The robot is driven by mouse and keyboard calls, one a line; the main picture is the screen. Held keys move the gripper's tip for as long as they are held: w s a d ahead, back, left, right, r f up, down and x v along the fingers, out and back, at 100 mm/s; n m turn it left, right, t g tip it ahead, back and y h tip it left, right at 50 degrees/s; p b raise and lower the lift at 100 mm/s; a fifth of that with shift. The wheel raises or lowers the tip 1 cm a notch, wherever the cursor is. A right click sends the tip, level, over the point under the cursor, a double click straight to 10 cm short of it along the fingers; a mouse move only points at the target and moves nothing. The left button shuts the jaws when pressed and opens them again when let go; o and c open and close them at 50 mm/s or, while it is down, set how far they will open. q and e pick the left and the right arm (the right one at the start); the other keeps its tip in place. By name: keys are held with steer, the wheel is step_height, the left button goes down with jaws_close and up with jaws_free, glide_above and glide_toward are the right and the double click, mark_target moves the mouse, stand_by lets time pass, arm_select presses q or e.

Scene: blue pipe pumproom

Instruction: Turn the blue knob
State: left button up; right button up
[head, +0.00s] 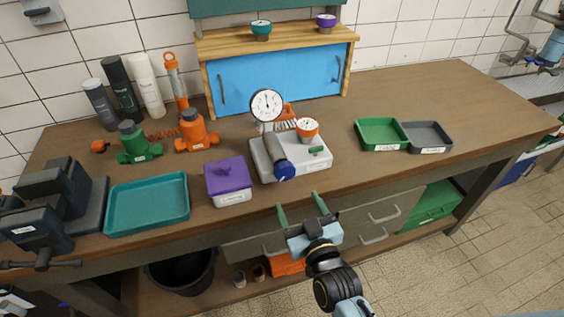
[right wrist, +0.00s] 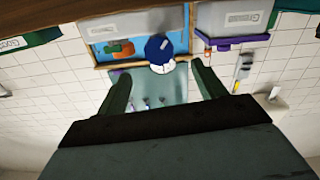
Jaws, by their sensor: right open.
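The blue knob (head: 284,171) is on the front end of a dark cylinder on a light grey device (head: 262,172), which stands on the wooden bench. In the right wrist view the blue knob (right wrist: 159,48) shows beyond and between the open fingers (right wrist: 161,70). My left gripper is not in view.
A purple-lidded box (head: 229,181) stands left of the device, with a teal tray (head: 147,204) and a dark vise (head: 45,205) farther left. Green (head: 382,135) and grey (head: 427,137) trays lie to the right. A blue-doored cabinet (head: 275,83) stands behind. The bench's right end is clear.

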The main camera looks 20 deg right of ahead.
mark_target(285, 171)
steer(key=w, duration=0.9)
steer(key=w+b, duration=0.1)
steer(key=w, duration=0.3)
steer(key=shift+w+a+r, duration=0.2)
steer(key=shift+r, duration=0.2)
steer(key=c, duration=0.9)
steer(key=shift+m+p, duration=0.4)
steer(key=shift+p, duration=0.05)
steer(key=shift+c, duration=0.3)
